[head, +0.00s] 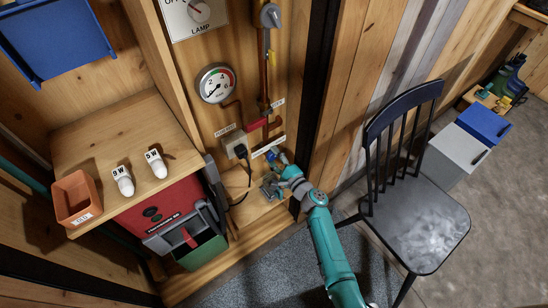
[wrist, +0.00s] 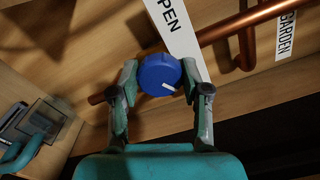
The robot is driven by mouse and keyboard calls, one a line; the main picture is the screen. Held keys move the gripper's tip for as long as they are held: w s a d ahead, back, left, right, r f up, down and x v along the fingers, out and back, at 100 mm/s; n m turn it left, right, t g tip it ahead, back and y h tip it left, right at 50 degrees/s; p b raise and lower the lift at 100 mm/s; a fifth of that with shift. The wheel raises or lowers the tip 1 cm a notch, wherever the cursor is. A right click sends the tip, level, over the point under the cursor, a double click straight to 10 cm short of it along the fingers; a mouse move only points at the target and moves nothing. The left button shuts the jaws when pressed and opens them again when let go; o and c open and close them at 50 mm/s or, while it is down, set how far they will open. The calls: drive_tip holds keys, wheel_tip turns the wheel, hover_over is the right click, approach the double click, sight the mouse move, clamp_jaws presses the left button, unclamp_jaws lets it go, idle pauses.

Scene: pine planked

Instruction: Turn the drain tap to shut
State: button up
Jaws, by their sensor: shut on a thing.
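The tap is a round blue knob (wrist: 158,74) with a short white mark pointing to its lower right. It sits in front of a copper pipe (wrist: 232,25), and also shows small in the head view (head: 271,155). A white plate (wrist: 176,32) beside it reads "PEN", its first letter cut off. My gripper (wrist: 160,80) is shut on the knob, with one finger on each side. In the head view my gripper (head: 279,170) reaches the low part of the wooden wall, and hides part of the tap area.
A "GARDEN" label (wrist: 287,36) is beside the copper pipes. A gauge (head: 216,83) and a red fitting (head: 258,123) are above the tap. A red machine (head: 165,213) stands left, and a dark chair (head: 428,220) right of my arm.

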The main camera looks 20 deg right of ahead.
idle(0.6)
drive_tip(key=o, duration=1.1)
drive_tip(key=shift+o, duration=0.2)
drive_tip(key=shift+s+d, duration=0.1)
drive_tip(key=v, duration=1.1)
drive_tip(key=shift+s, duration=0.35)
drive_tip(key=shift+d, duration=0.1)
